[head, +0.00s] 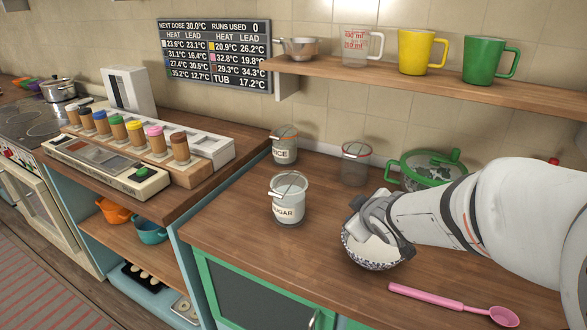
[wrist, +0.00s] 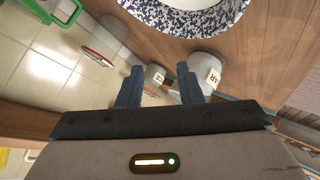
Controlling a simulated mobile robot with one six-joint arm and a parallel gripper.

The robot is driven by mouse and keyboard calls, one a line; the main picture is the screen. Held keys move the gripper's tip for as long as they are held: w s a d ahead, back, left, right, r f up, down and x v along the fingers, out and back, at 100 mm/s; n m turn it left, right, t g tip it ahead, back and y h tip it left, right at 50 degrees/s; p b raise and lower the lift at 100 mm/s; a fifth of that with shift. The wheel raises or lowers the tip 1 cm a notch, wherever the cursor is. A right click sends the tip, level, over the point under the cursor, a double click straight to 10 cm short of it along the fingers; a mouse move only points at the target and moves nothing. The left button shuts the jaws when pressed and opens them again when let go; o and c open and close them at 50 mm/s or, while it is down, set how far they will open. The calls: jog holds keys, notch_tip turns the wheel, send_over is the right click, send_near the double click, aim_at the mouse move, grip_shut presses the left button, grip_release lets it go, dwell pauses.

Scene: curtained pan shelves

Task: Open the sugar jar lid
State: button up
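The sugar jar (head: 289,207) is a clear glass jar labelled SUGAR, upright on the wooden counter. Its pale round lid (head: 290,184) sits on top, with a light clasp at the left side. The jar also shows in the wrist view (wrist: 207,72), beyond the right fingertip. My gripper (head: 372,213) is to the right of the jar, over a speckled bowl (head: 373,262), and does not touch the jar. In the wrist view my gripper's two fingers (wrist: 160,86) are apart with nothing held between them.
The rice jar (head: 284,146) stands behind the sugar jar, and an empty-looking glass jar (head: 355,163) to its right. A pink spoon (head: 455,303) lies at the front right. The counter left of the sugar jar is clear.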

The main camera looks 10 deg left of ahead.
jog(key=w+a+n+t+y, duration=0.1)
jog(key=w+a+n+y, duration=0.35)
jog(key=a, duration=0.35)
jog(key=n+g+y, duration=0.1)
jog(key=n+y, duration=0.4)
jog(key=n, duration=0.2)
send_near(269, 194)
jog(key=x, duration=0.3)
jog(key=shift+w+f+m, duration=0.25)
jog(key=shift+w, duration=0.25)
jog(key=p+x, duration=0.1)
jog(key=x, duration=0.6)
jog(key=shift+w+a+f, duration=0.1)
jog(key=shift+a, duration=0.1)
jog(key=shift+c, duration=0.5)
grip_shut()
